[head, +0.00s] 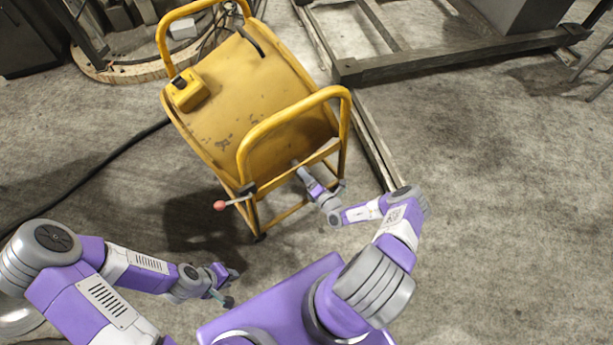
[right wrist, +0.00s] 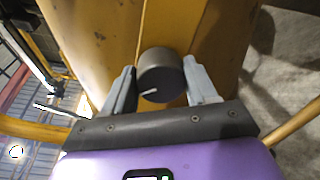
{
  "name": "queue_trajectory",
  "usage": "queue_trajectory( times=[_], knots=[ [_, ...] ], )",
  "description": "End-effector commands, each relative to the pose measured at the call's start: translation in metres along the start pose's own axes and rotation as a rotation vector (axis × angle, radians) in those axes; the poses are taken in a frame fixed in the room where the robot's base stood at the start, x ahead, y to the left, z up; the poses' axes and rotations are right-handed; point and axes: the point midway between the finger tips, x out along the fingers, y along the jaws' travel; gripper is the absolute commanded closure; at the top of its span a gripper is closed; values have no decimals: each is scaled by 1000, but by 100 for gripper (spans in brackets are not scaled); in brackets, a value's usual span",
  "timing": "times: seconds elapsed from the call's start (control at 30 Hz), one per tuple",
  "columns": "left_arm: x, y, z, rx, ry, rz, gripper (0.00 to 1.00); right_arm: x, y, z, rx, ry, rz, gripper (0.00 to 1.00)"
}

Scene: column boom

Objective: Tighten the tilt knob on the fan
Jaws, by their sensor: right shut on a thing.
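The fan is a yellow drum-like housing (head: 235,95) in a tubular yellow frame, in the upper middle of the head view. In the right wrist view the tilt knob (right wrist: 161,80) is a dark grey round knob with a short white mark, against the yellow housing. My right gripper (right wrist: 158,70) is shut on the knob, with one finger on each side. In the head view my right gripper (head: 298,168) reaches the fan's near side, and the knob is hidden there. My left gripper (head: 230,286) is low over the floor, away from the fan; its jaw opening is unclear.
A lever with a red ball end (head: 220,206) sticks out at the frame's near left corner. A yellow box (head: 187,92) sits on the housing. A black cable (head: 100,168) runs across the floor to the left. A dark metal frame (head: 450,62) stands behind right. Floor at right is clear.

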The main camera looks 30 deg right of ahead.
Motion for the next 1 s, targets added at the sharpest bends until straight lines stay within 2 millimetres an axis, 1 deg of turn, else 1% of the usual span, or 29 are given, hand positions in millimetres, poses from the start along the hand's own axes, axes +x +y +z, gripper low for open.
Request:
queue_trajectory(
  times=[0.2, 0.5, 0.7, 1.0],
  knots=[
    [0, 0, 0, 0, 0, 0, 73, -1, -1, -2, 206, 14, 1, 73],
    [0, 0, 0, 0, 0, 0, 73, 0, -1, -2, 447, 25, 3, 73],
    [0, 0, 0, 0, 0, 0, 73, -1, -1, -2, 556, 31, 4, 73],
    [0, 0, 0, 0, 0, 0, 73, -1, -1, -1, 631, 34, 5, 73]
  ],
)
